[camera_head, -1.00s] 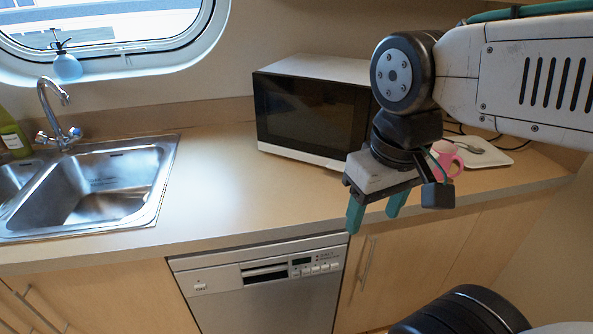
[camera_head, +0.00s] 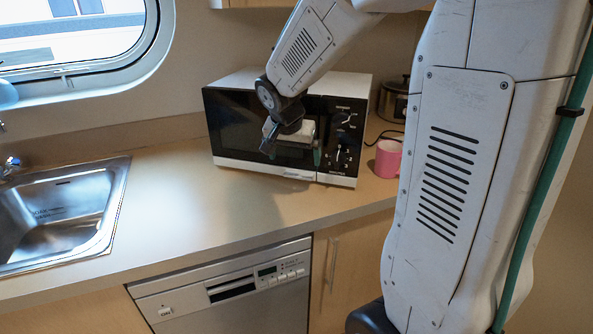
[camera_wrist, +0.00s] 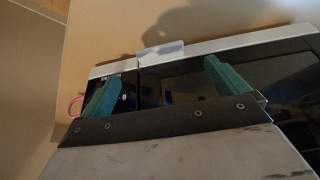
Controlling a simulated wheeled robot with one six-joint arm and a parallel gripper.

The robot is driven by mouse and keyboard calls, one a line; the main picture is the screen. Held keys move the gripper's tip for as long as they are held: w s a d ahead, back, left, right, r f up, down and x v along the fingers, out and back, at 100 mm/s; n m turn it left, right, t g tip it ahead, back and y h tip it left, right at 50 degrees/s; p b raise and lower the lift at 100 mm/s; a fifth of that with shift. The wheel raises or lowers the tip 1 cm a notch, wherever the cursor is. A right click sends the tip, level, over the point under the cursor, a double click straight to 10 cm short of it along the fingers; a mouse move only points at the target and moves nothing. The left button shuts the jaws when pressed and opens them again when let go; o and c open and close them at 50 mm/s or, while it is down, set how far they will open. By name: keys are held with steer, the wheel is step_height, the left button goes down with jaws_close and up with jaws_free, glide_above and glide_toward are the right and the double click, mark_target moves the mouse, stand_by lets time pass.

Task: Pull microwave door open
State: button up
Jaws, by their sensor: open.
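The microwave (camera_head: 232,122) stands on the counter with its dark door facing me, and the door looks shut. Its control panel with dials is at the right of the front. My gripper (camera_head: 294,153) is open and empty in front of the right part of the door, near the panel. It hides part of the front. In the wrist view, the two green fingers of my gripper (camera_wrist: 161,74) are spread over the dark front. A pale tab (camera_wrist: 162,54) at the microwave's lower edge shows between them. I cannot tell if the fingers touch anything.
A pink mug (camera_head: 388,158) stands close to the microwave's right side, with a dark cooker (camera_head: 394,100) behind it. The counter (camera_head: 165,195) is clear between the sink (camera_head: 62,212) and the microwave. A dishwasher (camera_head: 235,300) is below.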

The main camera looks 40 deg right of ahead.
mark_target(298, 175)
steer(key=x, duration=0.7)
steer(key=shift+s+a, duration=0.1)
steer(key=shift+s, duration=0.05)
steer(key=c, duration=1.3)
steer(key=shift+c, duration=0.4)
